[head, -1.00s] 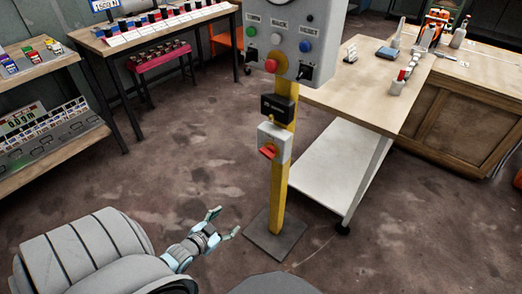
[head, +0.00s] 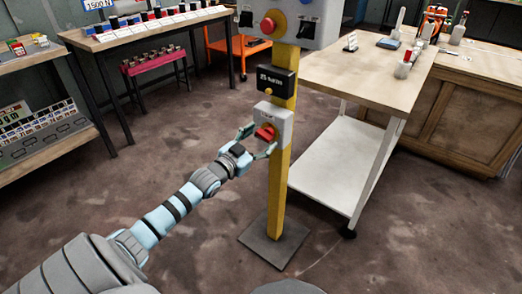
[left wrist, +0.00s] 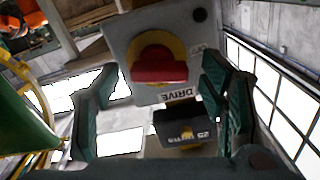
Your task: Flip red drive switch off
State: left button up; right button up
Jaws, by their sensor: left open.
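The red drive switch (head: 265,133) is a red handle on a yellow disc, set in a light grey box (head: 283,118) on a yellow post. In the left wrist view the red handle (left wrist: 159,66) lies crosswise, above the upside-down label DRIVE (left wrist: 179,95). My left gripper (head: 259,141) is open in front of the switch box. In the left wrist view its fingers (left wrist: 158,95) stand to either side of the box's lower part, with the handle between and beyond them. I cannot tell whether a finger touches the box. My right gripper is not in view.
A black labelled box (head: 275,83) sits on the post just above the switch. A control panel (head: 305,22) tops the yellow post (head: 279,195), which stands on a dark base plate (head: 274,240). A white-shelved table (head: 370,75) stands close on the right.

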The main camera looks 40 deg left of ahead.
pick_arm(q)
jog(key=shift+w+f+b, duration=0.1)
jog(key=shift+w+b, duration=0.25)
jog(key=shift+b, duration=0.05)
jog(key=c, duration=1.1)
jog(key=shift+n+p, duration=0.3)
jog(key=shift+n, duration=0.6)
jog(key=shift+c, duration=0.3)
jog(key=shift+n, duration=0.7)
jog(key=o, duration=1.2)
jog(key=shift+c, duration=0.2)
notch_tip(320, 180, up, 10)
jog(key=shift+r, duration=0.1)
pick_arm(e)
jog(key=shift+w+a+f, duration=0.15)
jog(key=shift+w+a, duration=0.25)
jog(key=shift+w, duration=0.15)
pick_arm(q)
jog(key=shift+d, duration=0.1)
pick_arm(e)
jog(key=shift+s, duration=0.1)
